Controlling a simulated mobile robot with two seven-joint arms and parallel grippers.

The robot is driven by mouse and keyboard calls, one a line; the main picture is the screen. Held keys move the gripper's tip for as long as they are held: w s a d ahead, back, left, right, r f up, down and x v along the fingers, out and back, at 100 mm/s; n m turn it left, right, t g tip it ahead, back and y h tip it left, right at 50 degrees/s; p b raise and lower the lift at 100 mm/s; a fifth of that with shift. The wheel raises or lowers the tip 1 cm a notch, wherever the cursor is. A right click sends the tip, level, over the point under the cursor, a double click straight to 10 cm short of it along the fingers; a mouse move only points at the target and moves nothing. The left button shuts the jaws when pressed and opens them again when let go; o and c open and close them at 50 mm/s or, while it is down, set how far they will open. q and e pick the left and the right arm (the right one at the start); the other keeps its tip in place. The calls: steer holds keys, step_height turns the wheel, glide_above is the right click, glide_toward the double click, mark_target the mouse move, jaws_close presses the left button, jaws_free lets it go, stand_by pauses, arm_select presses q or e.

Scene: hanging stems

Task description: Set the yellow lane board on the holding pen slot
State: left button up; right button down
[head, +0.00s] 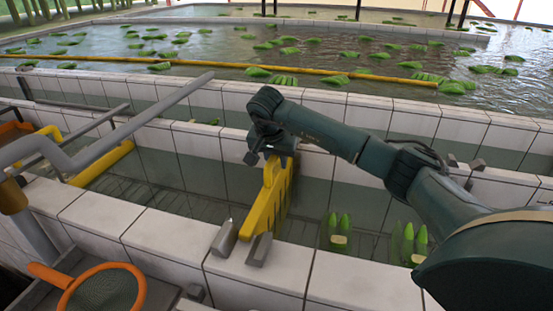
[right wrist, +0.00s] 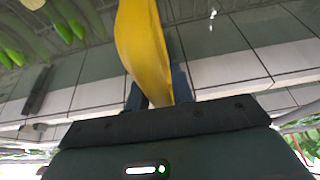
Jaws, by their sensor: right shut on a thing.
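The yellow lane board (head: 268,195) stands on edge across the water channel, its near end close to a pair of grey brackets (head: 258,250) on the near white wall. These brackets look like the slot; the board's near end appears at the gap between them, but I cannot tell whether it is seated. My right gripper (head: 278,157) is shut on the board's upper far part. In the right wrist view the board (right wrist: 144,45) rises between the two fingers (right wrist: 158,95). The far wall behind the gripper is partly hidden. My left gripper is not in view.
Green pods (head: 340,230) float in the channel right of the board. Another yellow board (head: 103,163) lies across the channel at left. A grey pipe rail (head: 110,130) crosses the left side. An orange-rimmed net (head: 138,295) lies at front left.

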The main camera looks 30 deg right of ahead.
steer(key=shift+f, duration=0.2)
steer(key=c, duration=1.3)
jaws_free()
steer(key=shift+o, duration=1)
steer(key=shift+f, duration=0.1)
steer(key=o, duration=1.1)
